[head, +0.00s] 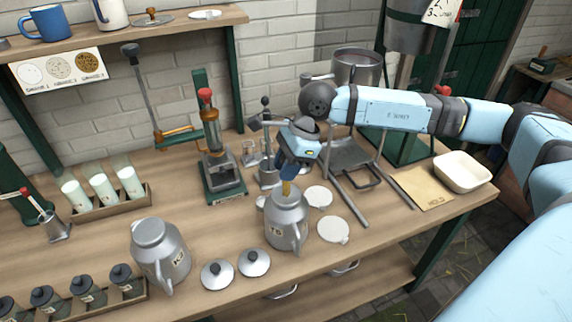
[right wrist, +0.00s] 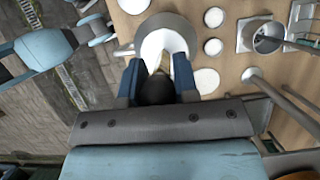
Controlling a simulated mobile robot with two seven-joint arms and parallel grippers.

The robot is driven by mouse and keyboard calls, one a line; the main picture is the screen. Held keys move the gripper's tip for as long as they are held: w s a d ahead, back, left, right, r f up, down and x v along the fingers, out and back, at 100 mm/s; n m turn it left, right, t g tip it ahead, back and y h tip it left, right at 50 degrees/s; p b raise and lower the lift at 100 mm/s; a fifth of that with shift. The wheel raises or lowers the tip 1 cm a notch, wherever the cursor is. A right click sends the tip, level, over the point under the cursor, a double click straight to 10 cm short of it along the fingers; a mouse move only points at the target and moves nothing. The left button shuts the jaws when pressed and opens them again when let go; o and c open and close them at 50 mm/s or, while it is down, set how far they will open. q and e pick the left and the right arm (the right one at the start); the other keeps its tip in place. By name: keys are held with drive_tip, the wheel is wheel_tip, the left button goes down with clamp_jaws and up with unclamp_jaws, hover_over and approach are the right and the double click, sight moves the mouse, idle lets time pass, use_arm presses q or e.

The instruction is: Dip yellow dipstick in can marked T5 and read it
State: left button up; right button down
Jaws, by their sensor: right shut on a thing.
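The grey metal can marked T5 (head: 287,228) stands upright on the bench in the head view. Its mouth also shows in the right wrist view (right wrist: 178,38). My right gripper (head: 289,174) is above the can, pointing down. It is shut on the yellow dipstick (head: 286,188), whose lower part goes down at the can's mouth. How deep it reaches is hidden. In the right wrist view, a dark piece (right wrist: 157,90) sits between the gripper's two blue fingers, with the white inside of the can beyond. My left gripper is not in view.
A second can (head: 161,255) stands to the left. Knobbed lids (head: 217,274) and pale discs (head: 332,230) lie around T5. A stand (head: 350,165) is close behind on the right. A HOLD card (head: 424,188) and white tray (head: 463,171) lie at the right end.

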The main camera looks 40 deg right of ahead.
sight(286, 192)
drive_tip(key=shift+f+b, duration=0.6)
drive_tip(key=shift+f, duration=0.3)
wheel_tip(286, 192, down, 2)
drive_tip(key=shift+f+b, duration=0.15)
drive_tip(key=shift+b, duration=0.8)
drive_tip(key=shift+f+b, duration=0.35)
idle(0.3)
